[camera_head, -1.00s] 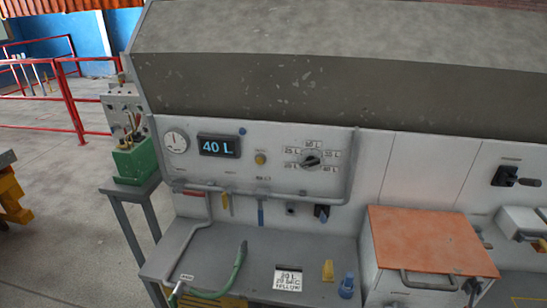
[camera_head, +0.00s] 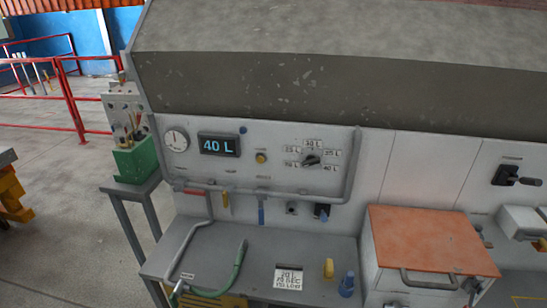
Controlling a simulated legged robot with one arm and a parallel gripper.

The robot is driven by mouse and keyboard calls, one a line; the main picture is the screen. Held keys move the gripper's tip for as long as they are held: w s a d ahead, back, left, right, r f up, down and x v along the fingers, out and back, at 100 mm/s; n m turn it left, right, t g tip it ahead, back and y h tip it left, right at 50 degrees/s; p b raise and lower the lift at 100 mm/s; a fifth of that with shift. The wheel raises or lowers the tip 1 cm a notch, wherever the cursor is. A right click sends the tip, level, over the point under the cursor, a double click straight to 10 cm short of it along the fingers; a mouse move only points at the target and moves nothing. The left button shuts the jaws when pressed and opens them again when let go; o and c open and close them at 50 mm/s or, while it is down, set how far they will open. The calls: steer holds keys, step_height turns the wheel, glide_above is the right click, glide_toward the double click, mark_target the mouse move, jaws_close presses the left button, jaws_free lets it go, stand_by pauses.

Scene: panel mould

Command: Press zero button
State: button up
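The control panel (camera_head: 290,178) is a light grey upright face below a dark sloped hood. A round yellow button (camera_head: 261,157) sits on it, between the display and the dial; its label is too small to read. A smaller blue button or lamp (camera_head: 243,130) sits at the display's upper right corner. I cannot tell from lettering which one is the zero button. The display (camera_head: 219,146) reads "40 L" in cyan. My gripper is not in view, and nothing touches the panel.
A gauge (camera_head: 176,140) is left of the display, and a rotary dial (camera_head: 311,160) is at right. A grey pipe (camera_head: 340,196) runs below them. A bench holds a green hose (camera_head: 238,268), a "20 L" card (camera_head: 288,279) and yellow and blue pieces. An orange-topped box (camera_head: 425,240) stands right.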

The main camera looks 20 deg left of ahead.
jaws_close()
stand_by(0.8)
